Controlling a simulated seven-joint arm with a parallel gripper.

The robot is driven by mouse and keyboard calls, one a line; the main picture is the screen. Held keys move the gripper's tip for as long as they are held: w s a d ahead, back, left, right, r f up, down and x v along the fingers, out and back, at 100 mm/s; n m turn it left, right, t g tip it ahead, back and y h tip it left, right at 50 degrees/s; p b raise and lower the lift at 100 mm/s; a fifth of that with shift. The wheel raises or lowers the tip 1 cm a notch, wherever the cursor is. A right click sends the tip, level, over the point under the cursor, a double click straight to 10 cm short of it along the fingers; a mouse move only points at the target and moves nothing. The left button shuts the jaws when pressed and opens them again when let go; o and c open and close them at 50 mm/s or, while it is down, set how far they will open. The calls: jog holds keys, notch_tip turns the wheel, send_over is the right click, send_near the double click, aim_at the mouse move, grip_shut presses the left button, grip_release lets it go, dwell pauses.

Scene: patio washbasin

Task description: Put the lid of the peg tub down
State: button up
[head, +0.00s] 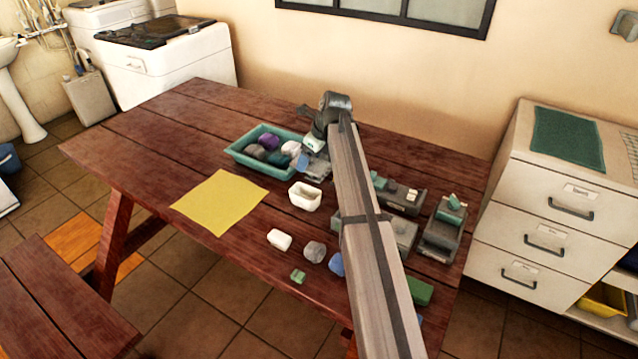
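I cannot make out the peg tub or its lid with certainty. A small white open tub (305,196) stands upright near the middle of the wooden table; I cannot tell whether it is the peg tub. My arm reaches across the table from the front. My gripper (312,150) points down just behind and right of the teal tray (242,158), over a small grey item (318,169). The fingers are too small and partly hidden to show whether they are open or hold anything.
The teal tray holds several dark, purple and white rounded items. A yellow cloth (219,203) lies flat in front of it. White (279,240), grey (315,252) and green (298,276) pieces lie near the front edge. Grey trays (440,232) stand at the right. The table's left end is clear.

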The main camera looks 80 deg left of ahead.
jog(key=w+a, duration=0.3)
jog(key=w, duration=0.6)
jog(key=shift+s+d+f+n+g+h, duration=0.2)
jog(key=shift+f+n, duration=0.6)
jog(key=shift+f, duration=0.75)
jog(key=shift+s+d+f+n+g+h, duration=0.1)
jog(key=shift+s+f+n+g+h, duration=0.15)
jog(key=shift+f+n, duration=0.95)
jog(key=shift+s+d+f+n+g+h, duration=0.15)
jog(key=shift+s+f+n+h, duration=0.2)
jog(key=shift+f, duration=1.6)
jog(key=shift+f, duration=0.25)
jog(key=o, duration=1)
jog(key=shift+o, duration=0.2)
jog(key=shift+r, duration=0.1)
jog(key=v, duration=1.2)
jog(key=shift+r, duration=0.15)
jog(key=shift+w+d, duration=0.1)
